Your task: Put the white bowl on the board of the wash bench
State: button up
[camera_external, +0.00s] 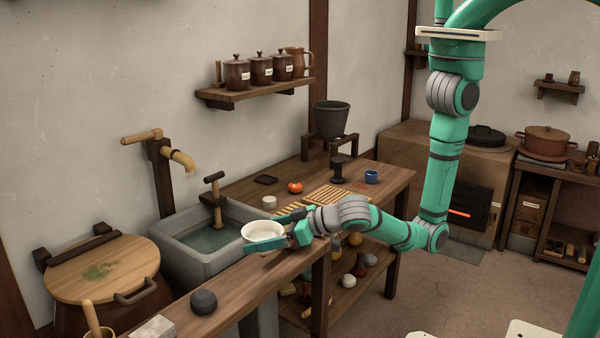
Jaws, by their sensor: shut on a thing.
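The white bowl (261,231) is upright in my gripper (272,236), near the front right rim of the grey stone sink (170,249). My gripper is shut on the bowl from its right side, with one teal finger behind it and one in front. The wooden board of the wash bench (250,277) runs along the front of the sink, just below the bowl in the picture. I cannot tell whether the bowl touches the board or hangs a little above it. The fingers hide part of the bowl's right side.
A dark round stone (203,302) and a pale block (152,328) sit on the board's front part. A wooden-lidded tub (98,266) stands at left. The worktable behind holds a slatted rack (328,195), a tomato (295,188) and a blue cup (371,177). The board's middle is clear.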

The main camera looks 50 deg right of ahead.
aim_at(249, 241)
jog(key=a, duration=0.1)
jog(key=w+a+f, duration=0.1)
jog(key=w, duration=0.1)
jog(key=shift+w+a+f, duration=0.15)
jog(key=shift+a+f, duration=0.1)
jog(key=shift+a, duration=0.15)
jog(key=w+a+f, duration=0.1)
jog(key=f, duration=0.1)
jog(key=w+a+f, duration=0.1)
jog(key=f, duration=0.1)
jog(key=w+a+f, duration=0.1)
jog(key=f, duration=0.1)
jog(key=shift+w+a, duration=0.1)
jog(key=shift+a, duration=0.3)
jog(key=shift+a+f, duration=0.1)
jog(key=shift+f, duration=1.5)
jog(key=shift+f, duration=0.1)
jog(key=o, duration=1)
jog(key=v, duration=1.2)
jog(key=shift+r, duration=0.2)
